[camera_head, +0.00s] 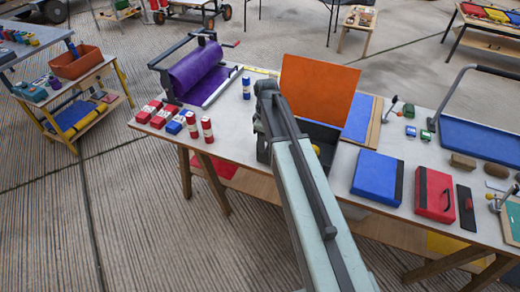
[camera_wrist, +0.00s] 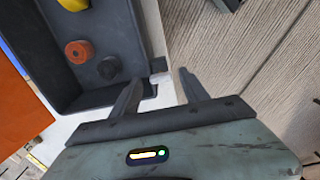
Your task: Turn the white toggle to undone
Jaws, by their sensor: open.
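A small pale block (camera_wrist: 158,65) sits at the outer side of a dark open box in the wrist view. It may be the white toggle, but it is too small to tell which way it is set. My gripper (camera_wrist: 161,75) is open, with its two dark fingers apart and the pale block just beyond and between the tips. Nothing is held. In the head view my arm hides the gripper's fingers and this side of the box.
The dark box (camera_wrist: 50,98) holds yellow, orange and black round pieces. Its orange lid (camera_head: 318,88) stands raised. A blue case (camera_head: 375,178) and a red case (camera_head: 434,193) lie to the right. Red and blue cans stand left on the table.

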